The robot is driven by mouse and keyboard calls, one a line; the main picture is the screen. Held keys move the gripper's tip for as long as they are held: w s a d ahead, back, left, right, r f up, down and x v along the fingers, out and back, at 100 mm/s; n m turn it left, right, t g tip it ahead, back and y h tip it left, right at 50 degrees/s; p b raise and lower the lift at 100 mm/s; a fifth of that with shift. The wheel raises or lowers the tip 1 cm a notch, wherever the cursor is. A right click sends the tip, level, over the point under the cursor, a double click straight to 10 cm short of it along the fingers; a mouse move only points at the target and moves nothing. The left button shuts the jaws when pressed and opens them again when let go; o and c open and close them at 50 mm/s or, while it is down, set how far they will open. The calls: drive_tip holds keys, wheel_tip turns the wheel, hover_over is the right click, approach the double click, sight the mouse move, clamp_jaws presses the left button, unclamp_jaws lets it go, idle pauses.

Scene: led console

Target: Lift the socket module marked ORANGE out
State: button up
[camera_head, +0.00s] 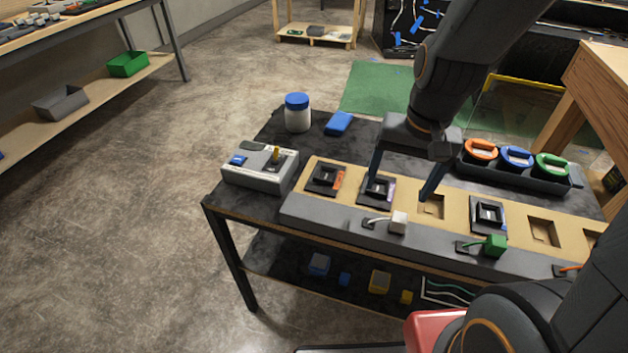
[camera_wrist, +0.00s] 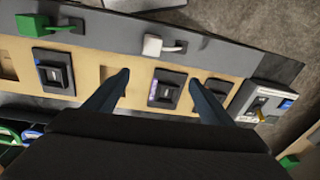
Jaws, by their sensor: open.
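The tan console board (camera_head: 405,207) holds several dark square socket modules and some empty pockets. The module with an orange label (camera_head: 325,179) sits in the leftmost pocket; in the wrist view this module (camera_wrist: 218,90) is at the right, partly hidden by a finger. A purple-labelled module (camera_head: 377,189) sits beside it and also shows in the wrist view (camera_wrist: 167,90). My gripper (camera_head: 399,187) is open and empty above the board. In the wrist view its fingertips (camera_wrist: 159,78) appear either side of the purple-labelled module.
A blue-labelled module (camera_head: 488,215) sits farther right, past an empty pocket (camera_head: 431,206). White (camera_head: 398,222) and green (camera_head: 495,245) plugs line the front ledge. A grey switch box (camera_head: 260,172) stands left. A dark tray (camera_head: 515,175) with coloured-lidded items is behind right.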

drive_tip(key=o, duration=0.5)
drive_tip(key=w+a+m, duration=0.1)
drive_tip(key=w+m, duration=0.1)
drive_tip(key=m, duration=0.1)
drive_tip(key=w+a+m+y, duration=0.1)
drive_tip(key=w+a+m, duration=0.1)
drive_tip(key=m, duration=0.1)
drive_tip(key=w+a+m, duration=0.1)
drive_tip(key=m, duration=0.2)
drive_tip(key=shift+w+a+y, duration=0.4)
drive_tip(key=m+y, duration=0.2)
drive_tip(key=m, duration=0.8)
approach(325, 176)
drive_tip(key=shift+s+a+t+p, duration=0.1)
drive_tip(key=shift+a+t+p, duration=0.2)
drive_tip(key=shift+p, duration=0.15)
drive_tip(key=shift+d+x, duration=0.2)
drive_tip(key=shift+x, duration=3.25)
